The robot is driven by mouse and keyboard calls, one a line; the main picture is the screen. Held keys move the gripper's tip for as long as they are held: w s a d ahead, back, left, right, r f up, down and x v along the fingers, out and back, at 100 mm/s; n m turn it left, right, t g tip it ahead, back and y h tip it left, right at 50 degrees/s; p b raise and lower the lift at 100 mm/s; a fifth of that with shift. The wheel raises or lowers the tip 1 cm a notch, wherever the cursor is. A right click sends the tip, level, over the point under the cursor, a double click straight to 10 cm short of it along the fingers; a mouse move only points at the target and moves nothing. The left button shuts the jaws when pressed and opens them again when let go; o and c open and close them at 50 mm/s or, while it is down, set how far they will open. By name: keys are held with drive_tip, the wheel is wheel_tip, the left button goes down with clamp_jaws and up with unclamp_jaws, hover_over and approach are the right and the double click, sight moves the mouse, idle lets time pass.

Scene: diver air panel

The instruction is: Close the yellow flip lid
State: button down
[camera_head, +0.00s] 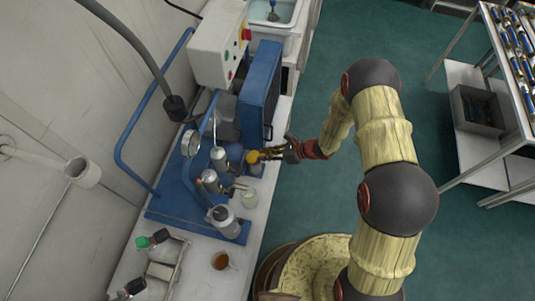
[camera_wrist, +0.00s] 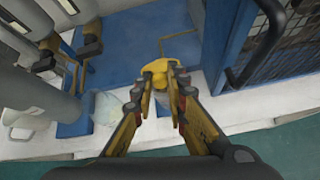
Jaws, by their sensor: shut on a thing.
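The yellow flip lid (camera_head: 253,157) is a small rounded yellow piece at the front side of the blue panel unit, beside the silver cylinders. My gripper (camera_head: 265,155) reaches it from the right, with its fingertips at the yellow piece. In the wrist view the yellow lid (camera_wrist: 183,48) shows just beyond and between the fingertips (camera_wrist: 160,75), which are shut on it. The fingers hide part of the lid, and I cannot tell its exact angle or what it is hinged to.
Silver cylinders (camera_head: 212,181) stand left of my gripper on the blue base (camera_head: 180,205). A blue caged unit (camera_head: 260,85) and a white control box (camera_head: 218,48) stand behind. A glass jar (camera_head: 249,198) and a brown cup (camera_head: 221,261) are nearer.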

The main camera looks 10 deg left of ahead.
drive_tip(key=shift+w+a+r, duration=0.2)
drive_tip(key=shift+a+r, duration=0.25)
drive_tip(key=shift+r, duration=0.15)
drive_tip(key=c, duration=1.8)
unclamp_jaws()
drive_tip(key=shift+s, duration=0.1)
drive_tip(key=v, duration=1.2)
drive_tip(key=shift+f, duration=0.1)
